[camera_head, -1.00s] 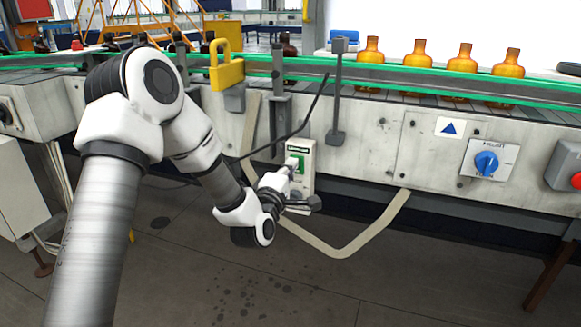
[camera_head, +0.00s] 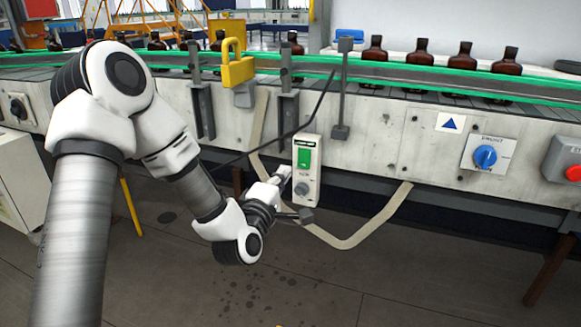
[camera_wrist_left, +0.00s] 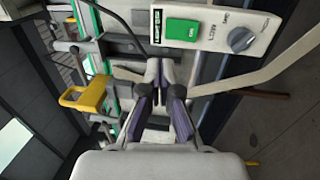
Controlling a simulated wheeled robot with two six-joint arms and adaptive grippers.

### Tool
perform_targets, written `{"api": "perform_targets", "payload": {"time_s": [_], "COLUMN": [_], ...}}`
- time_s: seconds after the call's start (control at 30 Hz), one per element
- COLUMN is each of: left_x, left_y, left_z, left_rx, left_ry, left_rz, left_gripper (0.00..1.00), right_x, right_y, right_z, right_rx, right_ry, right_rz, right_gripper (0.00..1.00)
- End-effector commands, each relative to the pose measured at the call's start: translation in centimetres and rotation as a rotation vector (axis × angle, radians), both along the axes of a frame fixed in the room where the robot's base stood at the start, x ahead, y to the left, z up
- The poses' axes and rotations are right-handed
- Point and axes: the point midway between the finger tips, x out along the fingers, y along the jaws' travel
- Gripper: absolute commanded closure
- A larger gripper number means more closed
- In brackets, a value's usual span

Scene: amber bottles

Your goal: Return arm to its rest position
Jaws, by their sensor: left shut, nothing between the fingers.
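My left arm comes in from the left and bends down to my left gripper (camera_head: 284,176). The gripper is shut and empty, just left of a grey control box (camera_head: 306,170) with a green button (camera_head: 304,157) and a dark knob. In the left wrist view the two fingers (camera_wrist_left: 165,75) lie close together. The box (camera_wrist_left: 215,30) is above right of them there, its green button (camera_wrist_left: 183,29) uncovered. I cannot tell the exact gap between fingertips and box. My right gripper is not in view.
Several dark amber bottles (camera_head: 420,52) stand on the conveyor with green rails (camera_head: 400,70). A yellow padlock-shaped part (camera_head: 236,66) sticks out at the conveyor's front. A blue rotary switch (camera_head: 485,157) and a red button (camera_head: 573,173) are at right. The floor below is open.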

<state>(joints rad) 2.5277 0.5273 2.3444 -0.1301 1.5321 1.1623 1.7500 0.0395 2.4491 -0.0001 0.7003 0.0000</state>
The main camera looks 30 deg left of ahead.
Motion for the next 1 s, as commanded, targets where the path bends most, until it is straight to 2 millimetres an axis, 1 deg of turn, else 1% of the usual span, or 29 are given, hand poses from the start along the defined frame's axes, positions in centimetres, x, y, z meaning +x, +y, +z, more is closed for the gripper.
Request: {"api": "perform_targets", "payload": {"time_s": [0.03,0.1,0.23,0.73,0.8,0.87,0.9,0.97,1.0], "left_x": [-0.9,-1.9,-2.9,-3.0,-3.0,-3.0,-3.0,-3.1,-3.4], "left_y": [-0.2,-0.5,-0.7,-0.7,-0.7,-0.8,-1.1,-2.1,-3.0], "left_z": [0.2,0.3,0.4,0.4,0.2,-1.0,-2.4,-5.6,-8.3], "left_rx": [-0.003,-0.002,-0.001,0.0,0.0,0.003,0.011,0.039,0.065], "left_ry": [0.001,0.001,0.001,0.0,0.005,0.029,0.06,0.134,0.197], "left_rz": [0.0,0.0,0.0,0.0,0.0,-0.002,-0.009,-0.031,-0.053], "left_gripper": [1.0,1.0,1.0,1.0,1.0,1.0,1.0,1.0,1.0], "right_x": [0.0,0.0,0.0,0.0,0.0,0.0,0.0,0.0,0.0], "right_y": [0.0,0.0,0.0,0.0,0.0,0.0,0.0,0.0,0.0], "right_z": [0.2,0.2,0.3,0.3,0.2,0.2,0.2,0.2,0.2], "right_rx": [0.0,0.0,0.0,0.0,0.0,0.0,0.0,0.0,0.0], "right_ry": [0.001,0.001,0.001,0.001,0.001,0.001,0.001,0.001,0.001], "right_rz": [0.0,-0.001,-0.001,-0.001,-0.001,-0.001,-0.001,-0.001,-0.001], "right_gripper": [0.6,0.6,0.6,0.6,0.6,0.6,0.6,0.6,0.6]}}
